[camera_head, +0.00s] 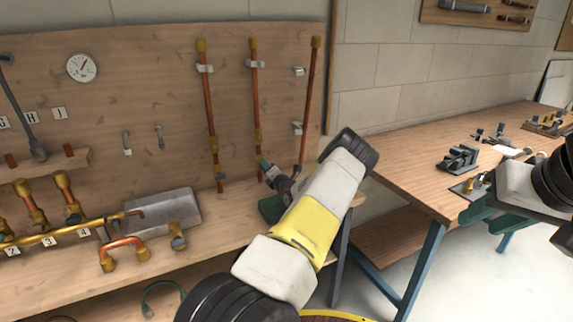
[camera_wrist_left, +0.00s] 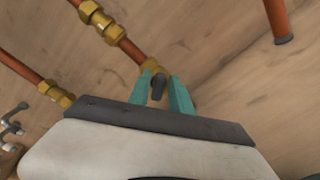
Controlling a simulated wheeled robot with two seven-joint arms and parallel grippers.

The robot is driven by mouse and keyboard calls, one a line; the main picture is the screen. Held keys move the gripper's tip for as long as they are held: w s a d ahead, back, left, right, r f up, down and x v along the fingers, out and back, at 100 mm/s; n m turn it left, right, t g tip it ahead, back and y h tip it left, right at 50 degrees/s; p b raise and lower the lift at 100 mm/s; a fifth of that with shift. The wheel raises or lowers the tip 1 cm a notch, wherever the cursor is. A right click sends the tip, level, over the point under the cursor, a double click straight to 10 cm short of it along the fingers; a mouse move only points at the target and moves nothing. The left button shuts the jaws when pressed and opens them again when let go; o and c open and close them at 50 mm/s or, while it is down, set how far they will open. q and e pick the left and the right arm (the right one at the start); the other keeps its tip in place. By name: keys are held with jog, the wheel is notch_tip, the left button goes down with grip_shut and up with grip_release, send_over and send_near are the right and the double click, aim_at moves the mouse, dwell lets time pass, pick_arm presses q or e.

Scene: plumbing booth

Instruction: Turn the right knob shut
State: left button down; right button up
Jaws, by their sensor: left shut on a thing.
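My left gripper (camera_head: 264,166) reaches up from the bottom of the head view to the lower part of the middle upright copper pipe (camera_head: 255,95). In the left wrist view its teal fingers (camera_wrist_left: 164,90) stand on both sides of a small dark knob (camera_wrist_left: 157,88) on a brass valve, shut on it. The knob is hidden in the head view, and its exact angle is hard to tell. Another copper pipe (camera_head: 208,110) stands left of it, with brass fittings near its lower end. My right gripper (camera_head: 478,203) is at the far right over the side table; its fingers are unclear.
A third copper pipe (camera_head: 311,90) stands to the right on the wooden back panel. A wooden side table (camera_head: 415,160) with several small tools stands at the right.

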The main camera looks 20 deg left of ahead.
pick_arm(q)
jog(key=m, duration=0.6)
jog(key=shift+w+d+f, duration=0.15)
jog(key=shift+f, duration=0.15)
jog(key=shift+m, duration=0.4)
jog(key=c, duration=1.4)
grip_release()
jog(key=v, duration=0.8)
